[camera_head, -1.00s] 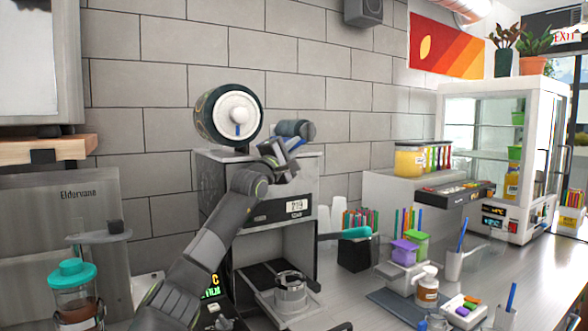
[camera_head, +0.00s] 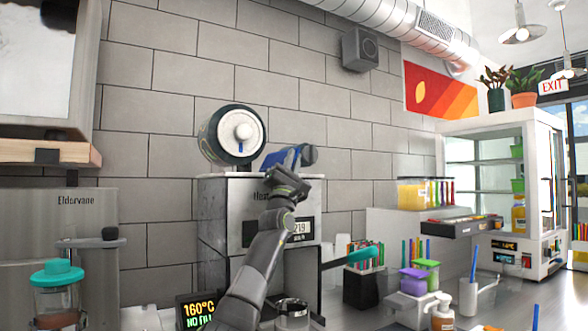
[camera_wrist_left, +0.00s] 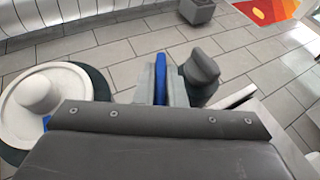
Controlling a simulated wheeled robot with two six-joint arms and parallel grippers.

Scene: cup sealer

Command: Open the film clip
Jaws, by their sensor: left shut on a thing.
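The cup sealer (camera_head: 218,212) stands against the tiled wall, with a large white film roll (camera_head: 228,133) on top. The blue film clip (camera_head: 276,160) is right of the roll, beside a dark grey cylinder (camera_head: 307,155). My left gripper (camera_head: 284,168) reaches up over the sealer's top and is shut on the blue clip. In the left wrist view, the blue clip (camera_wrist_left: 160,78) stands upright between the light grey fingertips, with the dark grey cylinder (camera_wrist_left: 203,72) just to the right. My wrist hides the clip's lower part. My right gripper is not in view.
The film roll (camera_wrist_left: 38,93) is close on the left in the wrist view. A metal cup holder (camera_head: 291,310) is low in the sealer. A display (camera_head: 199,310) stands at its left. Dispensers, straws and a fridge (camera_head: 500,160) are to the right.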

